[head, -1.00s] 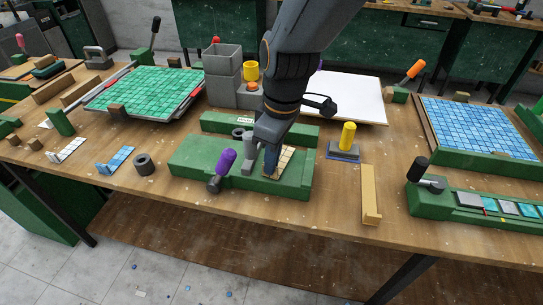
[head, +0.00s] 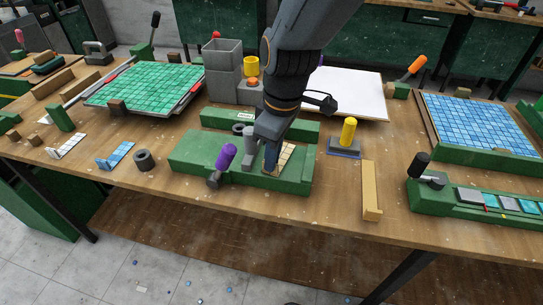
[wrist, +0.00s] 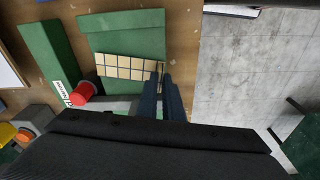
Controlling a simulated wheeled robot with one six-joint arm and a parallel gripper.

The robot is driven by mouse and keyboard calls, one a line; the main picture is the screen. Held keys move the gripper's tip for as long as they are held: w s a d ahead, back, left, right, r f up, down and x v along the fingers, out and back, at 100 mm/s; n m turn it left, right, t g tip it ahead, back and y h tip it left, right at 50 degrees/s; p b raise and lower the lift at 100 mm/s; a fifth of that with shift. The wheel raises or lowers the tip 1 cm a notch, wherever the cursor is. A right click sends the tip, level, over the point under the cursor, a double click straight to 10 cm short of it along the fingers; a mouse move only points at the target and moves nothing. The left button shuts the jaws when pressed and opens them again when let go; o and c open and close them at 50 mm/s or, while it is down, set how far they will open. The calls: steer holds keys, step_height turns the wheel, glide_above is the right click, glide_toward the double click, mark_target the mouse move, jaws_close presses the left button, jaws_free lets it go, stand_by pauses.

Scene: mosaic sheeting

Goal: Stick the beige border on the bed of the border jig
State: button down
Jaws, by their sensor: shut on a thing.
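The beige border (head: 286,157), a short strip of square tiles, is at the right part of the green border jig (head: 195,158). In the wrist view the strip (wrist: 120,66) lies across the green bed (wrist: 125,40). My gripper (head: 270,166) points down over the jig and is shut on the strip's near end, with its fingers (wrist: 162,72) at that end. In the head view my gripper hides part of the strip. I cannot tell if the strip touches the bed.
A green block (head: 296,130) lies behind the jig. A yellow-handled tool (head: 348,134) and a wooden strip (head: 371,188) stand to the right. A dark ring (head: 144,160) and a blue tile strip (head: 117,156) lie to the left. The table's front edge is close to the jig.

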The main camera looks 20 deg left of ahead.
steer(key=c, duration=1.8)
jaws_free()
steer(key=shift+d+r+b, duration=0.25)
steer(key=shift+r+b, duration=0.15)
steer(key=shift+r, duration=1.55)
steer(key=shift+d+r+b, duration=0.2)
steer(key=shift+r+b, duration=0.15)
steer(key=shift+r, duration=1.6)
steer(key=shift+s, duration=0.1)
